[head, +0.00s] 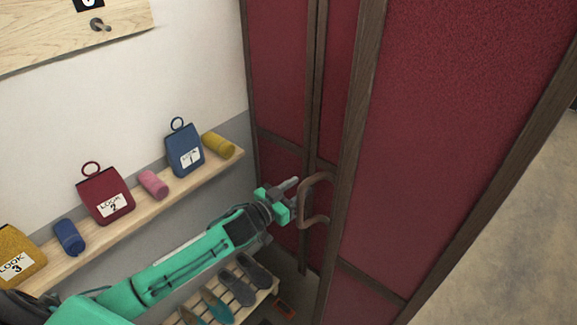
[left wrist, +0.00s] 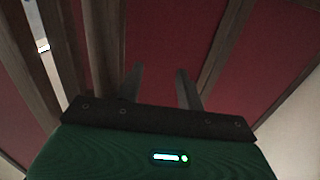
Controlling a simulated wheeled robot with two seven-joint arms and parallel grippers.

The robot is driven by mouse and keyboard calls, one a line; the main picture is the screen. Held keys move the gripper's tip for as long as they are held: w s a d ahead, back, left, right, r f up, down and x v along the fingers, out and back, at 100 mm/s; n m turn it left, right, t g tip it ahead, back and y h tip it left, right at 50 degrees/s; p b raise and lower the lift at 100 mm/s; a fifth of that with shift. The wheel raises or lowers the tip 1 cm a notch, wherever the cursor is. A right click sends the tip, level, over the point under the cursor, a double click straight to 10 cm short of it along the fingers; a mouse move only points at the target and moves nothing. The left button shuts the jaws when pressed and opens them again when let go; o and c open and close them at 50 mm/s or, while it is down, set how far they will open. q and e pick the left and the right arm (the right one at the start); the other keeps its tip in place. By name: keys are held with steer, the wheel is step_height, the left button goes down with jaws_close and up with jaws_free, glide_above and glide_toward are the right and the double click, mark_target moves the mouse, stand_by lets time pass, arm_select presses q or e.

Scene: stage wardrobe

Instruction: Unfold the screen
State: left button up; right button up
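The folding screen (head: 457,130) has dark red panels in dark brown wooden frames and stands at the right of the head view. Its panels meet at angles, so it is at least partly folded. A curved brown handle (head: 316,200) sits on the edge of a frame post. My left gripper (head: 291,194) is just left of the handle, close to it; whether they touch I cannot tell. In the left wrist view its two fingers (left wrist: 161,84) are apart with nothing visible between them, facing a red panel (left wrist: 165,40). My right gripper is not in view.
A wooden shelf (head: 150,208) on the left wall holds labelled bags and small rolls. Below it a low rack (head: 262,296) holds shoes, close to the screen's foot. A wooden board with a peg (head: 100,25) is above. Bare floor (head: 520,230) shows at right.

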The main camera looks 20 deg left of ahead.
arm_select(q)
steer(key=s+a+p, duration=0.1)
steer(key=s+p, duration=0.1)
steer(key=s, duration=1.1)
stand_by(0.7)
steer(key=shift+p, duration=0.45)
steer(key=shift+a, duration=0.1)
